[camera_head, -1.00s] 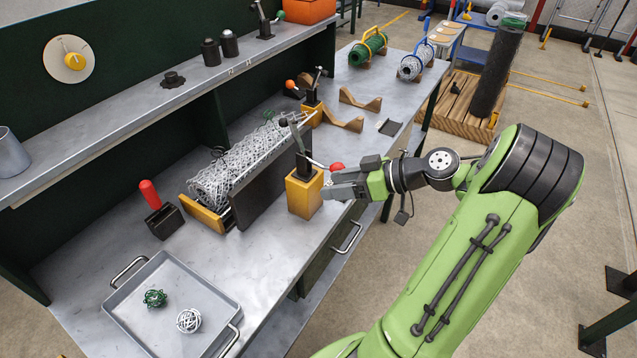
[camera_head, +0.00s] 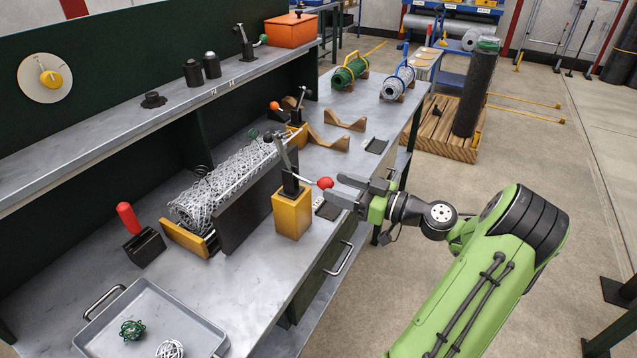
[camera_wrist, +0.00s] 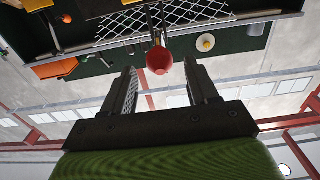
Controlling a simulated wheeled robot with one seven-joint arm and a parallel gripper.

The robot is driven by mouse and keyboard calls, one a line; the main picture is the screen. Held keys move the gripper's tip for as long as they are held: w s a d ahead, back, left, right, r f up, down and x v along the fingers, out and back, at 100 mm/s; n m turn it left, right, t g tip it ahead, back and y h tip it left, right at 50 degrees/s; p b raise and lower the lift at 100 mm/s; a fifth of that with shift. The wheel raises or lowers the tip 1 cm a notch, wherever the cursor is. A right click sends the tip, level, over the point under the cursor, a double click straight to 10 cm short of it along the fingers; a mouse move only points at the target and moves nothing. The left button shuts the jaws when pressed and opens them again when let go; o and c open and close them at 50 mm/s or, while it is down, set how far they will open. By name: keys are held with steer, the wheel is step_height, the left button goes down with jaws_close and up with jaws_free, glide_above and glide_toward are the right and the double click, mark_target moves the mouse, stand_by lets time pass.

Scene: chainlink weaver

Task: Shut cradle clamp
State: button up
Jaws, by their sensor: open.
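The cradle clamp is a black lever clamp (camera_head: 290,182) on a yellow block (camera_head: 292,215), at the front edge of the bench. In the wrist view, the red knob (camera_wrist: 159,61) shows between the two finger lines, near the tips of my gripper (camera_wrist: 161,68). I cannot tell if a finger touches it. The cradle (camera_head: 245,212) beside the clamp holds a white wire mesh roll (camera_head: 222,190).
A second clamp with an orange knob (camera_head: 274,105) stands behind the cradle. A grey tray (camera_head: 190,310) with wire balls and a black block with a red handle (camera_head: 126,217) are at the left. Wooden cradles (camera_head: 345,121) lie farther back.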

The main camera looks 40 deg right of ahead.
steer(key=x, duration=0.6)
jaws_close()
